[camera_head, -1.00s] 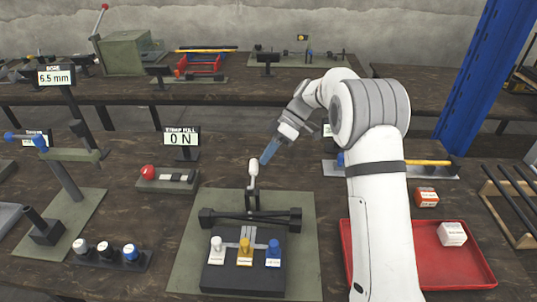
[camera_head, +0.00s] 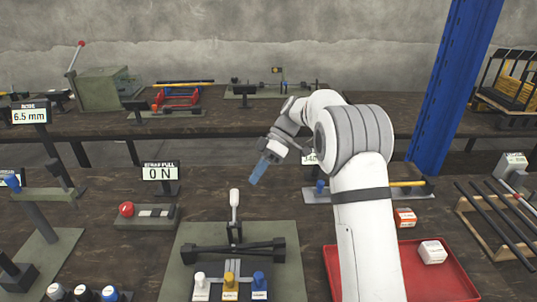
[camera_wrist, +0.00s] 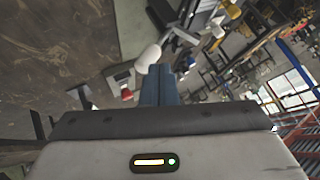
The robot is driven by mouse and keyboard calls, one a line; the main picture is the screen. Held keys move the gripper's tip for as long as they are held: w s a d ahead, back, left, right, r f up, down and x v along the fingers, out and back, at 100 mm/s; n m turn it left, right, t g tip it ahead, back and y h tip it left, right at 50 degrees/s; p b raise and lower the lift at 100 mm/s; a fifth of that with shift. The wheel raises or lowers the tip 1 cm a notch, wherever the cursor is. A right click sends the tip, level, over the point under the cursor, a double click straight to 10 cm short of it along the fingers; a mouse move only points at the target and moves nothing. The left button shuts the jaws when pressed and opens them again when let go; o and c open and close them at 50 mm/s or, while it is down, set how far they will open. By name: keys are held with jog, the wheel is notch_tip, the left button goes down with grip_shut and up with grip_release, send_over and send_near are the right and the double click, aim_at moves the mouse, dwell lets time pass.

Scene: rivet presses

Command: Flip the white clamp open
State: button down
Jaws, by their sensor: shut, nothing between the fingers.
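The white clamp handle (camera_head: 234,197) stands nearly upright on its dark bracket (camera_head: 234,232), at the back of the green fixture plate (camera_head: 188,237). My gripper (camera_head: 253,183) has blue fingers, shut and empty. It is just to the right of the handle's top and slightly above it in the head view, with a small gap showing. In the wrist view a white rounded end, likely the handle tip (camera_wrist: 148,58), appears just left of my shut fingertips (camera_wrist: 161,70). Whether they touch cannot be told there.
A black bar (camera_head: 235,250) crosses the fixture in front of the clamp. White, yellow and blue knobs (camera_head: 230,280) stand before it. A red tray (camera_head: 338,283) is at right. The strap pull display (camera_head: 159,173) reads 0 N at left.

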jog(key=w+d+r, duration=0.4)
jog(key=w, duration=0.2)
jog(key=shift+d, duration=0.15)
jog(key=shift+f, duration=0.1)
